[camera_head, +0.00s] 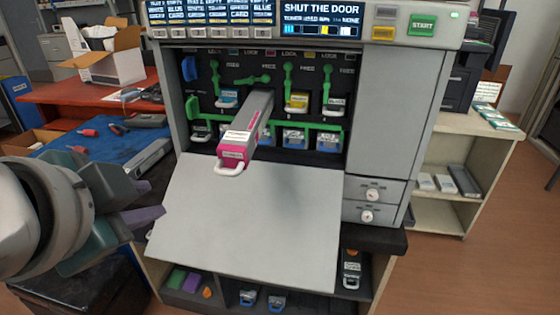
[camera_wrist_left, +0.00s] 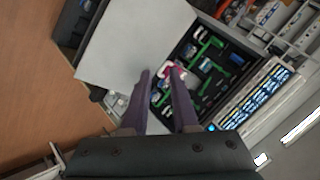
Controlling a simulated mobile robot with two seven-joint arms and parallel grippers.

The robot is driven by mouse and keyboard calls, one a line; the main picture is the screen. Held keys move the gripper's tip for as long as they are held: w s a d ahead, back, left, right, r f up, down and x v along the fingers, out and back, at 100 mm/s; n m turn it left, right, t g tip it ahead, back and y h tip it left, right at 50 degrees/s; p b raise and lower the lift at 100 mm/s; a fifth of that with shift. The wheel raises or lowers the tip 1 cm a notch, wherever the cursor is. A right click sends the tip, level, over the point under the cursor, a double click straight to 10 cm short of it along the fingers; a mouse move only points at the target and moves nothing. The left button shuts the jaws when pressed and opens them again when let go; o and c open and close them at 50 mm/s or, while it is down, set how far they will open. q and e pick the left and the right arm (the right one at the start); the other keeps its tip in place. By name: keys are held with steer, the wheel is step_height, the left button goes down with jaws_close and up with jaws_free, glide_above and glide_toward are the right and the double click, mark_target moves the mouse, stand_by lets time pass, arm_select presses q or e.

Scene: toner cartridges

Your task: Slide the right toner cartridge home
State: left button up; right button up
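A long grey toner cartridge with a magenta front (camera_head: 236,146) and a white handle sticks far out of the second upper bay of the open printer (camera_head: 405,110). The green lever (camera_head: 255,79) above that bay lies sideways; the other upper levers point down. My left gripper (camera_head: 150,216) is open and empty, left of and below the cartridge front, over the left edge of the lowered door (camera_head: 245,225). In the left wrist view, my left gripper (camera_wrist_left: 162,74) has its purple fingers apart, and the magenta front (camera_wrist_left: 178,72) shows beyond the right fingertip. My right gripper is not in view.
Cyan (camera_head: 228,98), yellow (camera_head: 297,101) and black (camera_head: 335,104) cartridges sit in the other upper bays, with several more below. The screen (camera_head: 321,20) reads "SHUT THE DOOR". A blue mat (camera_head: 105,150) with tools lies left. Space before the cartridge is clear.

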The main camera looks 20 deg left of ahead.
arm_select(q)
steer(key=w+a+f+m+t+y+b, duration=0.1)
steer(key=w+a+f+m+t+b, duration=0.25)
steer(key=f+b, duration=0.6)
steer(key=m+t+h+b, duration=0.1)
steer(key=m+t+b, duration=0.45)
steer(key=b, duration=0.65)
glide_toward(225, 175)
steer(key=w, duration=0.1)
steer(key=x, duration=0.9)
steer(key=shift+w+a, duration=0.1)
steer(key=shift+a, duration=0.05)
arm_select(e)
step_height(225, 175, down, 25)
arm_select(q)
jaws_close()
steer(key=shift+r, duration=0.1)
